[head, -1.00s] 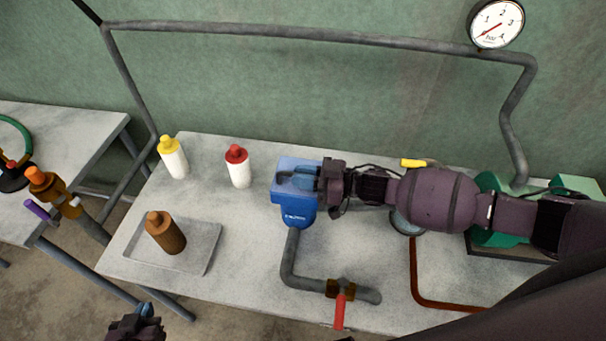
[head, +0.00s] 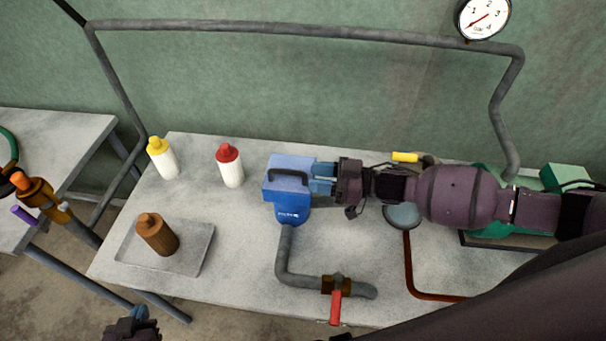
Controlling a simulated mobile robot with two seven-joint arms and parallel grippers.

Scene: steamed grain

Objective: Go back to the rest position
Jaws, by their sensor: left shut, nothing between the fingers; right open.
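My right gripper (head: 322,179) reaches in from the right over the table. It is open and empty, with its blue fingertips just right of a blue box-shaped device (head: 290,181) with a dark handle on top. My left gripper (head: 139,314) shows only partly at the bottom left edge. It is shut and empty, in front of the table's near edge. Most of the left arm is out of view.
The table (head: 205,200) bears a yellow-capped bottle (head: 163,160), a red-capped bottle (head: 230,167) and a grey tray (head: 192,254) with a brown bottle (head: 157,235). A pipe with a red-handled valve (head: 336,305) runs in front. A green machine (head: 560,178) stands at the right.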

